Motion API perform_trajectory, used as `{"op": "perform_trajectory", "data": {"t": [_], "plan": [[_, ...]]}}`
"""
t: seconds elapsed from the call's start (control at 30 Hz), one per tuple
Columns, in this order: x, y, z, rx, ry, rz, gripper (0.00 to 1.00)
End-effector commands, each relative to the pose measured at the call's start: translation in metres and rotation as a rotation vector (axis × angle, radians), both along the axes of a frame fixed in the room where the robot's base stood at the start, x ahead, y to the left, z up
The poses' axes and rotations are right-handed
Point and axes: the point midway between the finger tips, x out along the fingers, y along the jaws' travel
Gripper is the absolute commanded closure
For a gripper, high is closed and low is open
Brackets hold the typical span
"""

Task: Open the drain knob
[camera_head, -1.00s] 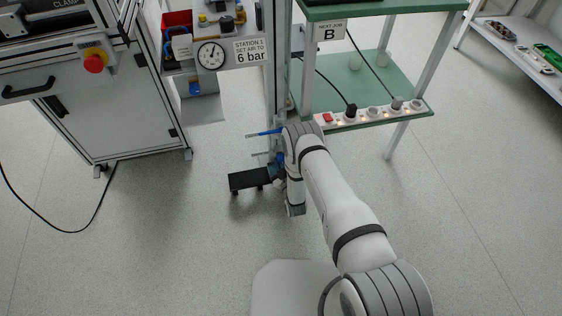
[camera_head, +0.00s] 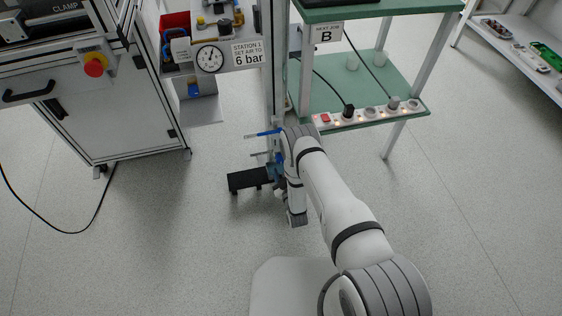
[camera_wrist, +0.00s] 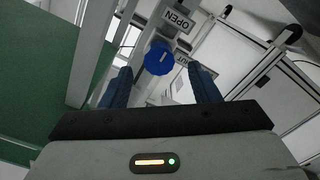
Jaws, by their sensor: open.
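The drain knob (camera_wrist: 158,58) is round and blue, with a small pale mark on its face, in the wrist view. An OPEN label (camera_wrist: 178,19), upside down here, sits above it, and a partly hidden label (camera_wrist: 182,58) reading SHUT is at its right. My gripper (camera_wrist: 160,80) is open, with one blue finger on each side below the knob. The knob appears in line with the gap; I cannot tell whether the fingers reach around it. No contact shows.
A green shelf (camera_head: 375,90) with a socket strip (camera_head: 370,113) and cables stands right of the post. The station's pressure gauge (camera_head: 210,58) and a cabinet (camera_head: 110,115) with a red button are to the left.

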Motion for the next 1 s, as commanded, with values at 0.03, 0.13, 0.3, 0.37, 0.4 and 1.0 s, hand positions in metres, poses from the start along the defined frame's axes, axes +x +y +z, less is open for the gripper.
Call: {"op": "perform_trajectory", "data": {"t": [0.03, 0.13, 0.3, 0.37, 0.4, 1.0], "plan": [[-0.009, -0.002, 0.002, -0.001, 0.003, 0.0, 0.44], [-0.022, -0.006, 0.001, -0.001, 0.003, 0.001, 0.44], [-0.033, -0.009, 0.001, 0.0, 0.001, 0.0, 0.44], [-0.034, -0.009, 0.0, 0.0, 0.001, 0.001, 0.44], [-0.034, -0.009, 0.0, 0.0, 0.0, 0.0, 0.44], [-0.034, -0.009, 0.0, 0.0, 0.001, 0.001, 0.44]]}}
